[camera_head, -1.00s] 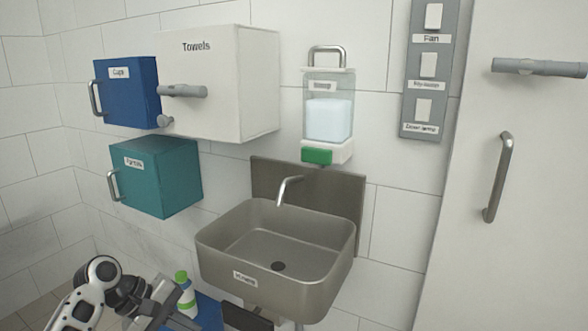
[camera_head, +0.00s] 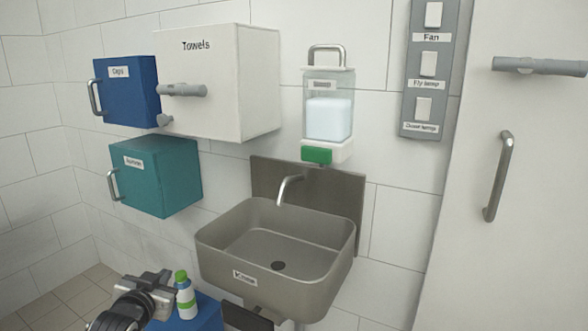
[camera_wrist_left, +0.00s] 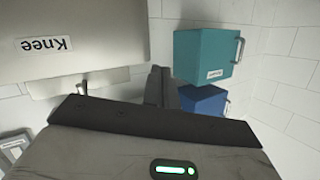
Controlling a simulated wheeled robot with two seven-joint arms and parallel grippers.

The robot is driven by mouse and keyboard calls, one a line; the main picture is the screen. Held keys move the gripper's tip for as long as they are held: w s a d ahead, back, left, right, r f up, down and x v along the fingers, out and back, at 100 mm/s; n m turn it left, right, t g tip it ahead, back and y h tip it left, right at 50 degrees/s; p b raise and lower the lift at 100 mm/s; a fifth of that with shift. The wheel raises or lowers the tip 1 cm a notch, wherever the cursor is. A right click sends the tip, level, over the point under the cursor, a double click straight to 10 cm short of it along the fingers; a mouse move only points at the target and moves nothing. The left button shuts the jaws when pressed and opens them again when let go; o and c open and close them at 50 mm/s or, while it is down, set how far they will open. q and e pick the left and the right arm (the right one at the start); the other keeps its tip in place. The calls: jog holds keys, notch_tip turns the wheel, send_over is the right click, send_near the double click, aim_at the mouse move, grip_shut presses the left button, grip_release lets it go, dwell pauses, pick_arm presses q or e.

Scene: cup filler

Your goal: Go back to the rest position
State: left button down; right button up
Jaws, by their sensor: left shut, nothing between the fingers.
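My left gripper (camera_head: 158,284) is low at the left in the head view, beside a small white and green bottle. In the left wrist view its dark fingers (camera_wrist_left: 159,86) are together, with nothing held between them. The gripper is in front of and below the teal box, left of the sink. The lower part of the arm is cut off by the bottom edge of the head view. My right gripper is in neither view.
The bottle (camera_head: 185,297) stands by a blue surface (camera_head: 205,313). A metal sink (camera_head: 240,276) is right of it. Above are a teal box (camera_head: 165,185), a blue box (camera_head: 130,98), a towels box (camera_head: 230,85) and a soap dispenser (camera_head: 328,110). A handled white door (camera_head: 530,200) is at right.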

pick_arm(q)
jog(key=s+d+f+g+h, duration=0.1)
jog(key=s+d+f, duration=0.35)
jog(key=s, duration=0.25)
jog(key=s+d+f+g+h, duration=0.1)
jog(key=s+d+f, duration=0.2)
jog(key=s+f, duration=0.25)
jog(key=s+d+f+g+h, duration=0.1)
jog(key=s+d, duration=0.2)
jog(key=s, duration=0.6)
jog(key=s+d+f+g, duration=0.1)
jog(key=s+d, duration=0.3)
jog(key=s, duration=0.5)
jog(key=shift+s+d+f+n+h, duration=0.2)
jog(key=shift+s+n+h, duration=0.1)
jog(key=shift+s+h, duration=0.1)
